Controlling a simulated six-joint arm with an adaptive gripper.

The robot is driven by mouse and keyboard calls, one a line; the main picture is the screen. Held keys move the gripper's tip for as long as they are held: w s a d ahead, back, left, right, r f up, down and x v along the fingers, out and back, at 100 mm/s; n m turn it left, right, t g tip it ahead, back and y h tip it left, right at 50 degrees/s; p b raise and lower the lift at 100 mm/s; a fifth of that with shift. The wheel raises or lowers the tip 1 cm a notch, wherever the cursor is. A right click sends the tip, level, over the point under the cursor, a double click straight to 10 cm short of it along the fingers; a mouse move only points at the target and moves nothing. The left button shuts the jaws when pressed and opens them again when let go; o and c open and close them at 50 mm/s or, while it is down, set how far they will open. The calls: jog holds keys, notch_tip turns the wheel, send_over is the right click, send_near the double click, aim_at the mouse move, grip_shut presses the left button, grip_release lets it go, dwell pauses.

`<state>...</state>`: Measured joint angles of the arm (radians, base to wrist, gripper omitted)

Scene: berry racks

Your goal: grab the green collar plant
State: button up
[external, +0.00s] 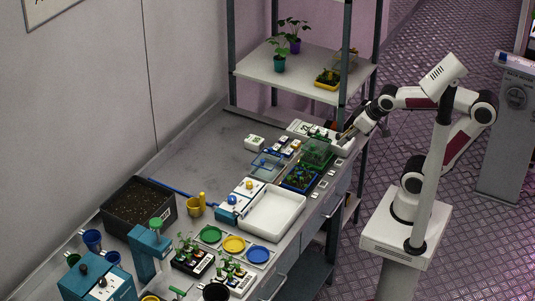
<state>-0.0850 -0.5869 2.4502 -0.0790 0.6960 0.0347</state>
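My gripper (346,133) is small and dark at the right end of the bench, above a white device (325,134). I cannot tell whether it is open or shut, or if it holds anything. Small seedlings stand in a dark rack (193,263) and a white rack (238,284) at the front of the bench, far from my gripper. Collar colours on them are too small to tell. A plant in a green pot (279,64) and one in a purple pot (295,46) stand on the upper shelf. I cannot make out which plant has a green collar.
A green basket (317,153) and a blue tray (301,179) lie near my gripper. A white tray (272,212), coloured discs (234,244) and a black soil bin (138,205) fill the bench farther left. A shelf post (344,55) rises close to my arm. The bench's back middle is clear.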

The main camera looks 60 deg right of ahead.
jog(key=w+a+f+n+t+y, duration=0.1)
jog(key=w+a+f+n+y, duration=0.15)
jog(key=w+a, duration=0.8)
jog(key=w+a+f+n+t+y, duration=0.15)
jog(key=w+a+n, duration=0.25)
jog(key=w+a, duration=0.6)
jog(key=n+g+y, duration=0.5)
jog(key=n+y, duration=0.1)
jog(key=y, duration=0.3)
send_near(229, 268)
jog(key=shift+w+a+r, duration=0.6)
jog(key=shift+w+a, duration=0.05)
jog(key=shift+w, duration=0.05)
jog(key=shift+t, duration=0.25)
jog(key=shift+x, duration=1.25)
